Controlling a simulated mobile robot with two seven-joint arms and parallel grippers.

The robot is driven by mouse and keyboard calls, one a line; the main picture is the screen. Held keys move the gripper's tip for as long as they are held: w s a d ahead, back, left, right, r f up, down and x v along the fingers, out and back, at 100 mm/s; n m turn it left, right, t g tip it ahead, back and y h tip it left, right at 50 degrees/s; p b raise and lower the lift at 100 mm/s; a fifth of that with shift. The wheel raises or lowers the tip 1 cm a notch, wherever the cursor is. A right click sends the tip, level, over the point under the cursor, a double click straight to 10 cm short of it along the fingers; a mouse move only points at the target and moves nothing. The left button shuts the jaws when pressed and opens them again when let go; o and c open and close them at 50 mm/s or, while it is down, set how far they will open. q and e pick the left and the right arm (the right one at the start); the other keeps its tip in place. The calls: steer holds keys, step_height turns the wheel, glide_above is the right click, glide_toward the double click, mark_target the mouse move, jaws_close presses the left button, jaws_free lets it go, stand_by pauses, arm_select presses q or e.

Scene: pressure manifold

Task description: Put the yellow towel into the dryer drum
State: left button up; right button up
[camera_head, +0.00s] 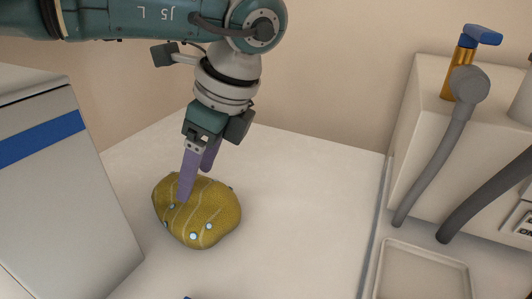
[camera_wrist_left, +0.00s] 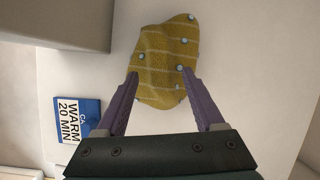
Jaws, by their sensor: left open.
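The yellow towel (camera_head: 212,218) lies bunched on the white surface, with pale stripes and several light-blue dots. My left gripper (camera_head: 194,185) comes down from above over the towel's upper left part, with its purple fingers apart. In the left wrist view, the towel (camera_wrist_left: 160,62) shows ahead, and its near end lies between the open fingertips (camera_wrist_left: 160,80). I cannot tell whether the fingers touch it. No dryer drum can be made out. My right gripper is not in view.
A white box with a blue stripe (camera_head: 40,140) stands at the left. At the right is a pale block with hoses (camera_head: 440,140), a blue-handled valve (camera_head: 482,35) and a shallow tray (camera_head: 425,268). A blue card reading "WARM 20 MIN" (camera_wrist_left: 78,120) lies nearby. The surface between (camera_head: 300,200) is clear.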

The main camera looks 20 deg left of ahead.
arm_select(q)
steer(key=shift+a+f, duration=0.25)
steer(key=shift+f, duration=0.45)
jaws_close()
stand_by(0.9)
